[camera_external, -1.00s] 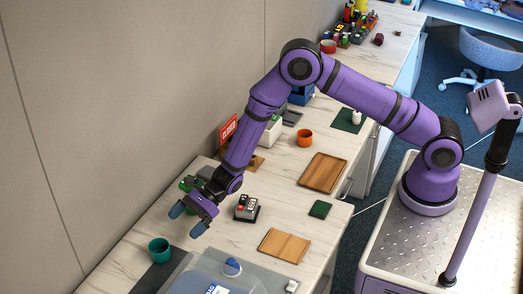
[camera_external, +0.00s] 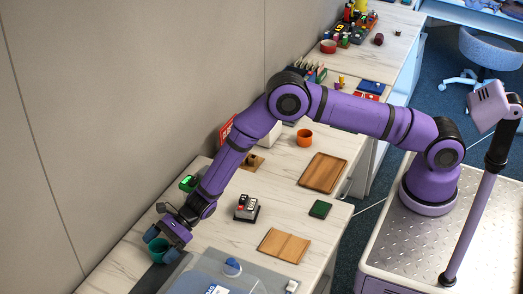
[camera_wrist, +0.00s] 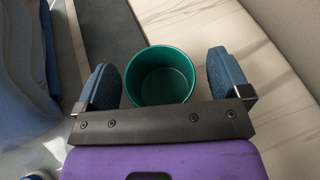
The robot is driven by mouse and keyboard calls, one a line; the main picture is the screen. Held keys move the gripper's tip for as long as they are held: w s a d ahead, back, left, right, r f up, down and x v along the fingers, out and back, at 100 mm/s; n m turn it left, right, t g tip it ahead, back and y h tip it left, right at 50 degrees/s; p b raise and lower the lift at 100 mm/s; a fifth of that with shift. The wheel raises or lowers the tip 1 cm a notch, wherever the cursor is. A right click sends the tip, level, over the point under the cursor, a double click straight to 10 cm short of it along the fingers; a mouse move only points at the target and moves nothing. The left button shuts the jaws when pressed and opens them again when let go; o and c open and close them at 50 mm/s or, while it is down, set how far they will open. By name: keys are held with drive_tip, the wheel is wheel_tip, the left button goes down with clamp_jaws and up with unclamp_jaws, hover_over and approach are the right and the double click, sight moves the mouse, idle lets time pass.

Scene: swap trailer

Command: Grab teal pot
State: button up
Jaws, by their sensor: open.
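The teal pot (camera_wrist: 160,78) is round and open at the top. In the wrist view it lies between the two blue fingertips of my gripper (camera_wrist: 163,80), with a small gap on each side. In the external view the teal pot (camera_external: 159,247) stands on the counter by the dark mat and is partly hidden by my gripper (camera_external: 160,245). My gripper is open and empty, low over the pot with a finger on either side of it.
A clear-lidded grey bin (camera_external: 205,275) stands close to the right of the pot. A dark mat (camera_external: 150,281) lies beside it. The wall is close on the left.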

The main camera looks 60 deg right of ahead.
drive_tip(key=shift+a+f, duration=0.1)
drive_tip(key=shift+a, duration=0.05)
drive_tip(key=c, duration=1)
